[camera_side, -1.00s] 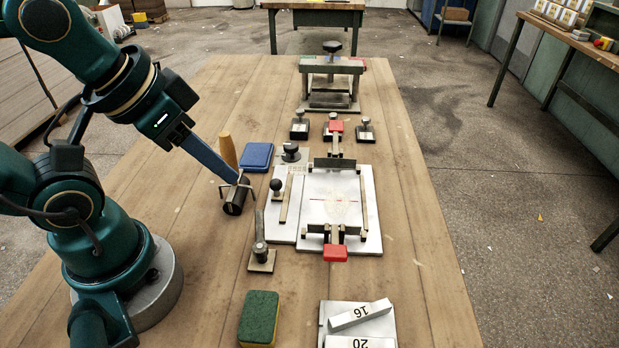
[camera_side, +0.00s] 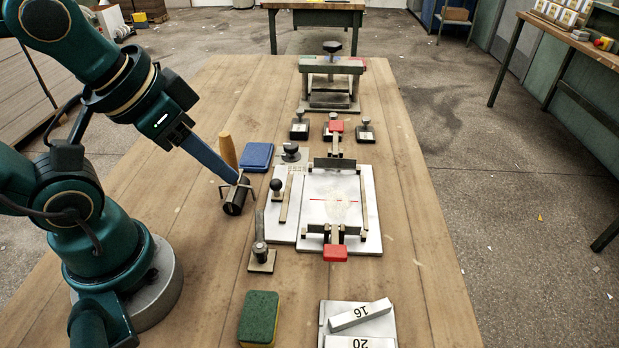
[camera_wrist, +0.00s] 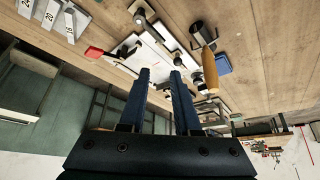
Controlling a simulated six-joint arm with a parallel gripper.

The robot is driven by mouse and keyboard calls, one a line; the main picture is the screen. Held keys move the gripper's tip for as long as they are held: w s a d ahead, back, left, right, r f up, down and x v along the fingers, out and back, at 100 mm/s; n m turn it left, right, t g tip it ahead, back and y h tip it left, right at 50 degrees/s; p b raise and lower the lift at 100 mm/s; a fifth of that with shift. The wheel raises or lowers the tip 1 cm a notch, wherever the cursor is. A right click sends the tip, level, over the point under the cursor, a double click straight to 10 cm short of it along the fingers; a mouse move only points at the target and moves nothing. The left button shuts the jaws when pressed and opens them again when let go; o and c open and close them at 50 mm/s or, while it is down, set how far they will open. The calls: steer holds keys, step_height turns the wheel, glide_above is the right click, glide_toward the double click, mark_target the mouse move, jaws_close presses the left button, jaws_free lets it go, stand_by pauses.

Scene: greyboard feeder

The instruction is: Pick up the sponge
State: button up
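The sponge (camera_side: 259,318) is a green block with a yellow lower layer. It lies flat on the wooden bench at the bottom of the side view, and I cannot make it out in the wrist view.
A metal plate fixture (camera_side: 370,215) with red-handled clamps is to the right. A post on a base (camera_side: 261,258) and numbered bars (camera_side: 360,314) are near the sponge.

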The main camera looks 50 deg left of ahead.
steer(key=o, duration=1)
steer(key=shift+c, duration=0.2)
